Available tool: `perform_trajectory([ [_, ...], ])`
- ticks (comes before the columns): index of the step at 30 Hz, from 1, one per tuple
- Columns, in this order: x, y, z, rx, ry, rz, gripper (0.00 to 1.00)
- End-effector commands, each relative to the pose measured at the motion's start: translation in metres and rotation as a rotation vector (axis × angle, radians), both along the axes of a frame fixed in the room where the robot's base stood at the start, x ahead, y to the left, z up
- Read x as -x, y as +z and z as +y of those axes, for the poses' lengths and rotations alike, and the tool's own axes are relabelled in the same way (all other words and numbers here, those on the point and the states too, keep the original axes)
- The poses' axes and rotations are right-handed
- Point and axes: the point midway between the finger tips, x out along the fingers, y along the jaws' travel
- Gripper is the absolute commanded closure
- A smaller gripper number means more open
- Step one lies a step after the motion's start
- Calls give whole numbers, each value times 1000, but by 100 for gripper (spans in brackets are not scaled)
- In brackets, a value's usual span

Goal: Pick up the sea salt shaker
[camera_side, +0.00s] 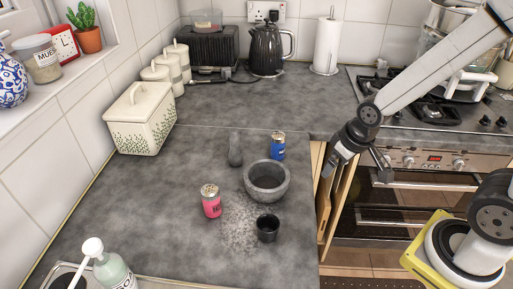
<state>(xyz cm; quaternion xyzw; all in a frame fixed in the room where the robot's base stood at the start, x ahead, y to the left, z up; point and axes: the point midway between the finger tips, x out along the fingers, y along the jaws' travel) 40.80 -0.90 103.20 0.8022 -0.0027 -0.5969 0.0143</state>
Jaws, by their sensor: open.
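Two small cylindrical shakers with metal tops stand upright on the grey counter. One is blue (278,147), just behind the stone mortar; the other is pink (211,202), to the left of the mortar. Their lettering is too small to read, so I cannot tell for certain which is the sea salt. My gripper (355,172) is open and empty, to the right of the blue shaker and the mortar, near the counter's right edge. It touches neither shaker.
The stone mortar (267,183) stands beside the blue shaker, with a grey pestle (235,150) to its left. A small black cup (267,228) is in front. A cream bread bin (140,120) stands at left. The counter's middle back is clear.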

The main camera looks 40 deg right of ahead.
Motion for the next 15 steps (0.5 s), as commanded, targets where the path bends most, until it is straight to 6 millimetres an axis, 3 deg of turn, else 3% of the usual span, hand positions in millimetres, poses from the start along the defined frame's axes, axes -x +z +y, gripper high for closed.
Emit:
perform_trajectory([
  [15, -99, -9, -43, 57, 178, -417, 0],
])
